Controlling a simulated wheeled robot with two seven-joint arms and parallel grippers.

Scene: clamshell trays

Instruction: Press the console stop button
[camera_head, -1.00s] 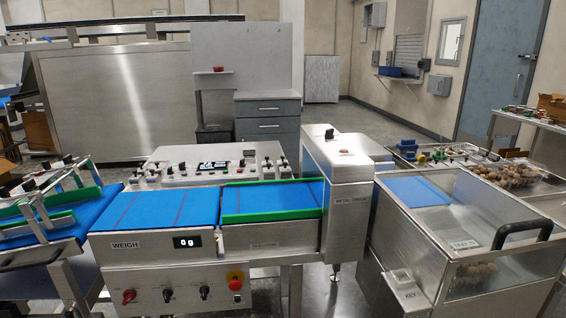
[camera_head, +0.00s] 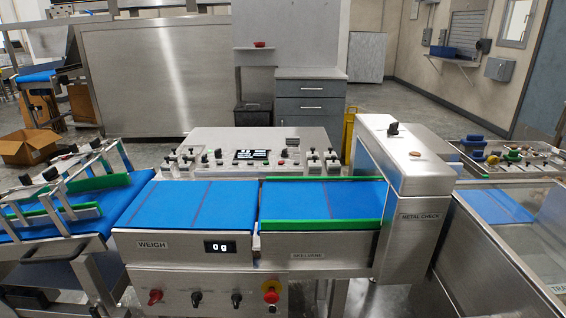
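A metal console (camera_head: 222,141) with a dark lit display (camera_head: 252,155) and several small knobs and levers stands behind the blue conveyor. A small reddish spot (camera_head: 282,162) shows on it right of the display; it is too small to tell whether it is a button. A red mushroom button (camera_head: 271,295) on a yellow base is on the front panel of the weigh unit (camera_head: 180,275), near the bottom edge. Neither of my grippers is in view.
The blue conveyor (camera_head: 170,205) lies in front of the console. The metal check housing (camera_head: 415,180) rises at the right. A tilted blue belt unit (camera_head: 60,220) is at the left. An open cardboard box (camera_head: 28,148) is on the floor behind it.

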